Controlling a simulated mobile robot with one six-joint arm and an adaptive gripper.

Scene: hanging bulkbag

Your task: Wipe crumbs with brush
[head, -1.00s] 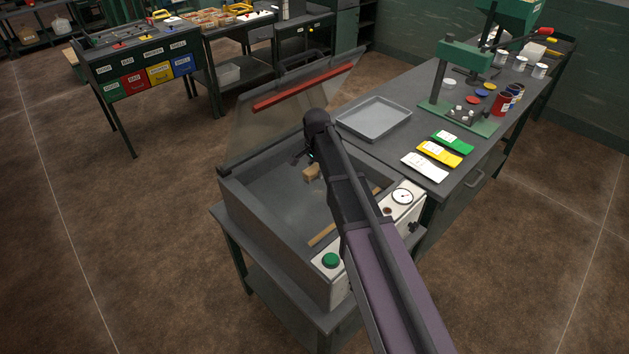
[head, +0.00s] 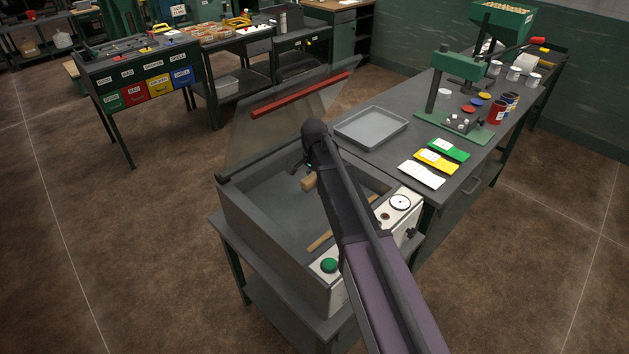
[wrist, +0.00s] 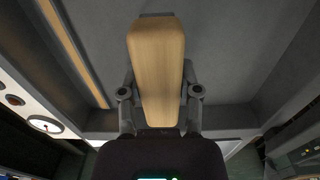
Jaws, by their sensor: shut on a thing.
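My gripper (wrist: 158,98) is shut on the brush (wrist: 157,65), whose pale wooden block fills the middle of the wrist view. In the head view the wooden brush (head: 309,183) shows just below the gripper, inside the open chamber of the machine (head: 240,213). I cannot tell whether it touches the grey chamber floor (head: 275,205). The bristles are hidden. No crumbs can be made out in either view, and my arm covers part of the chamber.
A tan bar (head: 325,238) lies along the chamber's front side. The clear lid (head: 262,125) with a red strip stands open at the back. The control panel has a gauge (head: 400,202) and green button (head: 329,265). A grey tray (head: 371,125) sits on the right bench.

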